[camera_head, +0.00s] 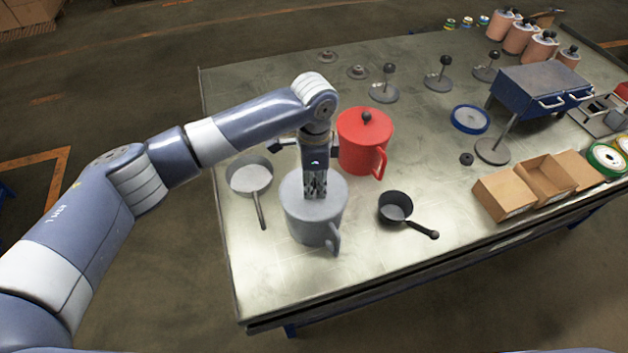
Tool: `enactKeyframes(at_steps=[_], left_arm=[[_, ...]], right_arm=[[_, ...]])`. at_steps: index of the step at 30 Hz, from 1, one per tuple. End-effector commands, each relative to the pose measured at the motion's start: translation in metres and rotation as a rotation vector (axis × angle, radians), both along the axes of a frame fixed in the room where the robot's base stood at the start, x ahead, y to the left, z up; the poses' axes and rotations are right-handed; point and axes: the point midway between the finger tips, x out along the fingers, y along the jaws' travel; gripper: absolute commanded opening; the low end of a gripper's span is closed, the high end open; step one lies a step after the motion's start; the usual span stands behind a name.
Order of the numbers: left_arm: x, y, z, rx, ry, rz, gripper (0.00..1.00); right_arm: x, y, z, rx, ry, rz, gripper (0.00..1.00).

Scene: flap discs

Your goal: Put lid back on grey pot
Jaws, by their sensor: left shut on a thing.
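The grey pot (313,226) stands upright on the metal table, with its handle toward the front right. My left gripper (315,192) points straight down over the middle of the pot's top and is shut on the lid. The grey lid (335,191) shows as a flat surface around the fingertips, at the pot's rim. The fingers hide its knob. I cannot tell whether the lid rests fully on the rim or sits slightly above it. My right gripper is not in view.
A red lidded pot (361,149) stands close behind to the right. A light pan (250,178) lies to the left and a small dark pan (395,207) to the right. Cardboard boxes (505,193) and a blue case (540,87) stand farther right. The table's front left is clear.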

Motion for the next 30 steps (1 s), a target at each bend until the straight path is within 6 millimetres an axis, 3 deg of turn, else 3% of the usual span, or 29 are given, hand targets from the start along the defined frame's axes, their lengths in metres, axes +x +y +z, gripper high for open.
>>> enactKeyframes(at_steps=[30], left_arm=[[0.0001, -0.0004, 0.0, -0.001, -0.001, -0.001, 0.0]], right_arm=[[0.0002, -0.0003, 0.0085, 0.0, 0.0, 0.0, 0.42]])
